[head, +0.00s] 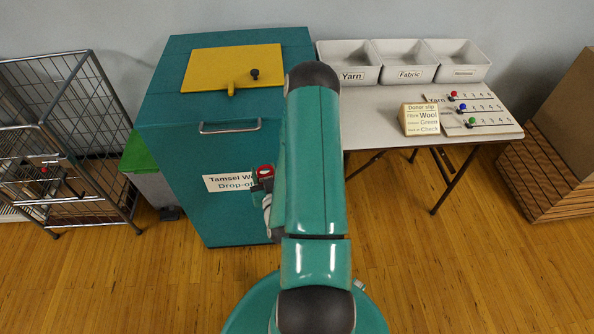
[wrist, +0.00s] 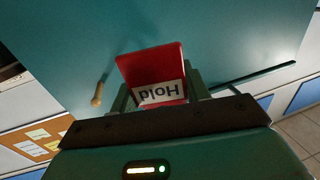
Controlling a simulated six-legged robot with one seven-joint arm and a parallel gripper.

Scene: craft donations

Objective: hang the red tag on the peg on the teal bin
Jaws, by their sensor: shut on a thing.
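My gripper (wrist: 165,110) is shut on the red tag (wrist: 150,67), which carries a white label reading "Hold", upside down in the wrist view. In the head view the red tag (head: 265,171) shows as a small red shape in front of the teal bin (head: 225,160), beside the "Drop-off" label. A tan peg (wrist: 98,95) sticks out of the teal face, left of the tag in the wrist view and apart from it. I cannot make out the peg in the head view; my arm covers part of the bin's front.
The bin has a metal handle (head: 230,127) and a yellow panel (head: 233,68) on top. A table (head: 375,105) with white trays (head: 402,62) and a donor slip (head: 420,119) stands right. A wire cart (head: 60,140) stands left. A wooden crate (head: 560,140) stands far right.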

